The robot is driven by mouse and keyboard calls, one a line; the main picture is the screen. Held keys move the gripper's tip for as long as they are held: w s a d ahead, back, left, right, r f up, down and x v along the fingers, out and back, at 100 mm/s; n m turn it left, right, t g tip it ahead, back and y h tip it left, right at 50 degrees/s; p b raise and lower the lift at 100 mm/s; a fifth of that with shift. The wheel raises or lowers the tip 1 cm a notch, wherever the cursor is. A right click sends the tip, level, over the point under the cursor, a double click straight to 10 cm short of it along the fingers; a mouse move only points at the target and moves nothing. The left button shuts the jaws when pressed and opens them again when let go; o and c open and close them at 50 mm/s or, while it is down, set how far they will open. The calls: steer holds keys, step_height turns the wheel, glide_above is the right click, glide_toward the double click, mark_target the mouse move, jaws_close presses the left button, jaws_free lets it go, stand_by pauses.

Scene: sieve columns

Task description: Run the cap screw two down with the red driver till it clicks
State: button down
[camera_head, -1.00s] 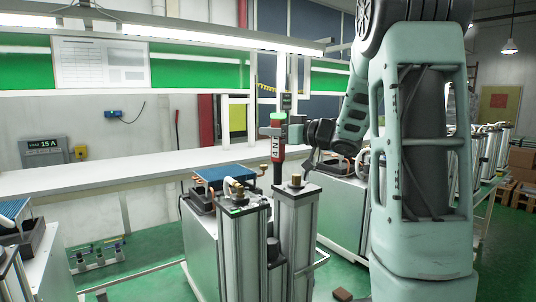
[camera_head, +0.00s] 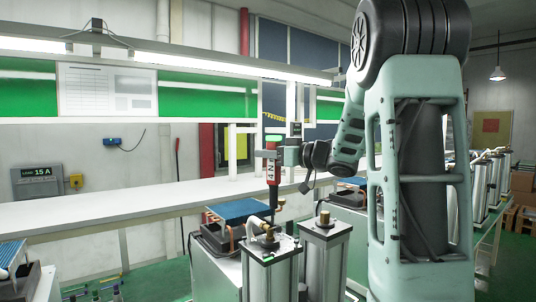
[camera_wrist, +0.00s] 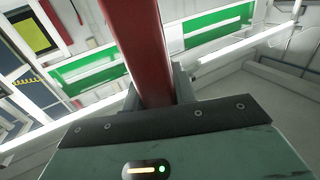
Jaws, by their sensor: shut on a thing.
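The red driver (camera_head: 272,170) stands upright in my gripper (camera_head: 280,157), with white lettering on its side, a green top and a thin dark bit below. My gripper is shut around it. The wrist view also shows the driver's red body (camera_wrist: 143,45) between the fingers. The bit points down over the back part of the left column's top (camera_head: 268,250). I cannot tell whether the bit touches anything there. The cap screws are too small to tell apart, so I cannot make out screw two.
A second column (camera_head: 325,232) with a brass fitting stands close on the right. A blue-topped unit (camera_head: 237,211) and a pale hose lie close behind the left column. A long white bench (camera_head: 120,198) runs behind, mostly clear. More columns (camera_head: 485,195) stand at the far right.

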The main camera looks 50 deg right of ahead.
mark_target(268, 180)
steer(key=shift+f+b, duration=1.75)
steer(key=shift+f, duration=0.65)
steer(key=shift+f+b, duration=0.75)
steer(key=shift+f, duration=0.65)
stand_by(1.7)
steer(key=shift+r, duration=0.1)
steer(key=shift+r+p, duration=2.15)
steer(key=shift+r, duration=0.4)
